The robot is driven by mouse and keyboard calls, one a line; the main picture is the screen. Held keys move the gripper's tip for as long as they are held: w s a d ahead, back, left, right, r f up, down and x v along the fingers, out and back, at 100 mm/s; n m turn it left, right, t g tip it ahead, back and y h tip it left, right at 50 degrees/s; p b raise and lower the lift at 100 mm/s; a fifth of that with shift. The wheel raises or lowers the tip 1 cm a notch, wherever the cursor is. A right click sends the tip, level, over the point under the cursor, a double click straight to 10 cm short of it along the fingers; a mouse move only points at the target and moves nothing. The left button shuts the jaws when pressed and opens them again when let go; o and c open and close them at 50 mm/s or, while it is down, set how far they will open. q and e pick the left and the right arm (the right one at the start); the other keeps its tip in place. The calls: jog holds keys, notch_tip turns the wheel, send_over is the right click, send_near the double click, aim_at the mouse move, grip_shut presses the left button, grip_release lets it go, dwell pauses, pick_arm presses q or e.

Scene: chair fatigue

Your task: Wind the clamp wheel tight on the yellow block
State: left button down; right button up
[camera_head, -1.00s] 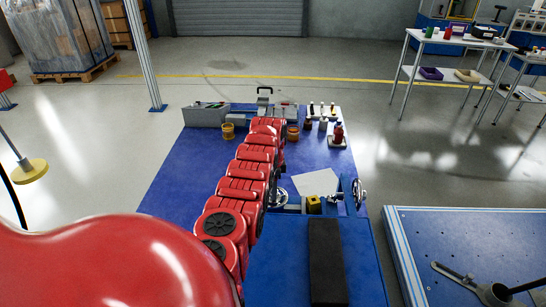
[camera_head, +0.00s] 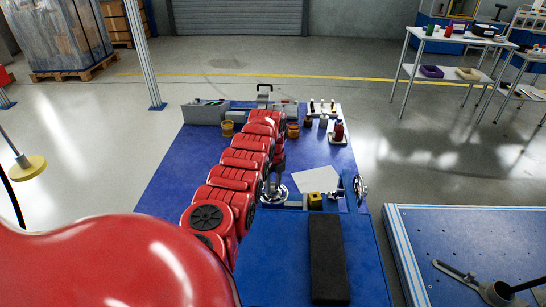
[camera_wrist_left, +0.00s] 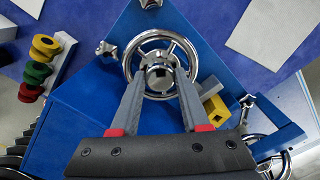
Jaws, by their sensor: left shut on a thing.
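The clamp wheel (camera_wrist_left: 190,48), a shiny metal ring with spokes, is on the near side of a blue fixture in the left wrist view. It also shows beside my arm in the head view (camera_head: 281,197). My left gripper (camera_wrist_left: 160,78) reaches over the rim and is shut on the wheel's central hub. The yellow block (camera_wrist_left: 217,110) sits to the right of the wheel, next to a grey jaw; it also shows in the head view (camera_head: 315,200). Whether the jaw touches the block is unclear. My right gripper is not in view.
A second handwheel (camera_head: 360,188) stands at the fixture's right. A black pad (camera_head: 328,260) lies in front on the blue bench (camera_head: 180,170). A white sheet (camera_head: 318,179) lies behind. Small containers and a red bottle (camera_head: 339,130) stand at the back.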

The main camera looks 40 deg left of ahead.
pick_arm(q)
jog(key=m+b, duration=0.2)
jog(key=m, duration=0.3)
jog(key=shift+m, duration=0.3)
jog(key=shift+m+b, duration=0.75)
jog(key=shift+m, duration=1.35)
jog(key=shift+c, duration=1.9)
grip_release()
notch_tip(320, 180, up, 12)
notch_tip(320, 180, up, 5)
jog(key=p, duration=0.6)
send_over(274, 187)
jog(key=shift+s+a+r, duration=0.1)
jog(key=shift+r, duration=0.1)
